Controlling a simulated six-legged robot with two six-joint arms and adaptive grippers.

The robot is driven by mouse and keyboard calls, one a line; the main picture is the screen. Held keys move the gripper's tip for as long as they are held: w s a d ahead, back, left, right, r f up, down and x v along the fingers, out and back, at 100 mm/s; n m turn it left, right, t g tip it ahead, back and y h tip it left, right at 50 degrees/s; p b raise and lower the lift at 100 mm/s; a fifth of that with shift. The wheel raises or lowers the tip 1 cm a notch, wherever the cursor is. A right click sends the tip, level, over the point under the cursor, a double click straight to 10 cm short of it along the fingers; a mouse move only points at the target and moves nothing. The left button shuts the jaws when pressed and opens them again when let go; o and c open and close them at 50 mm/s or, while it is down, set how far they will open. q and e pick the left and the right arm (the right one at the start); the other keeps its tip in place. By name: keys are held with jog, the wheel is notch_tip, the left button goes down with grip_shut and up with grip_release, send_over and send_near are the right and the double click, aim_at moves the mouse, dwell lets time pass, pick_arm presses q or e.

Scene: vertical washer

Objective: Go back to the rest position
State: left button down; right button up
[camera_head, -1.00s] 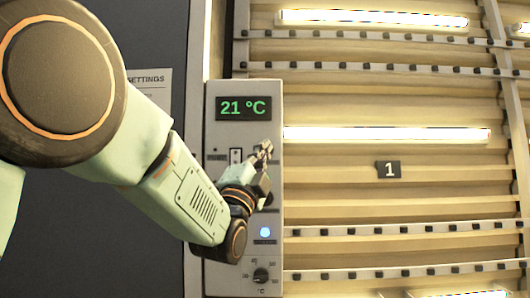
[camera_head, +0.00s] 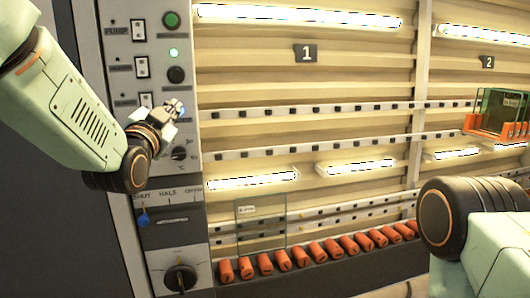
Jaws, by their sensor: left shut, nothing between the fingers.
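My left gripper (camera_head: 176,108) is shut and empty. It is in front of the grey control panel (camera_head: 183,226), near its right edge; whether it touches the panel cannot be told.
Right of the panel is a ribbed cream wall with light tubes and studded rails (camera_head: 300,111). Labels 1 (camera_head: 305,54) and 2 (camera_head: 487,62) mark bays. A glass plate (camera_head: 262,228) stands above a row of orange rollers (camera_head: 282,260). An orange-clamped glass plate (camera_head: 497,112) is at the right.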

pick_arm(q)
jog(key=s+a+f+n+g+b, duration=0.15)
jog(key=s+f+g, duration=0.3)
jog(key=f, duration=0.95)
jog(key=s+f+n+g+b, duration=0.25)
jog(key=s+f, duration=0.25)
jog(key=f, duration=0.9)
jog(key=s+a+f+n+g+b, duration=0.1)
jog(key=s+f+n+g+b, duration=0.25)
jog(key=f, duration=1.15)
jog(key=s+f+g+b, duration=0.3)
jog(key=s+f+g, duration=0.2)
jog(key=s+f, duration=0.8)
jog(key=s+f+n+g+y+b, duration=0.1)
jog(key=s+f+g+b, duration=0.3)
jog(key=s+f, duration=0.9)
jog(key=s+g, duration=0.1)
jog(key=s, duration=0.7)
jog(key=shift+s+f, duration=0.3)
jog(key=shift+f, duration=0.05)
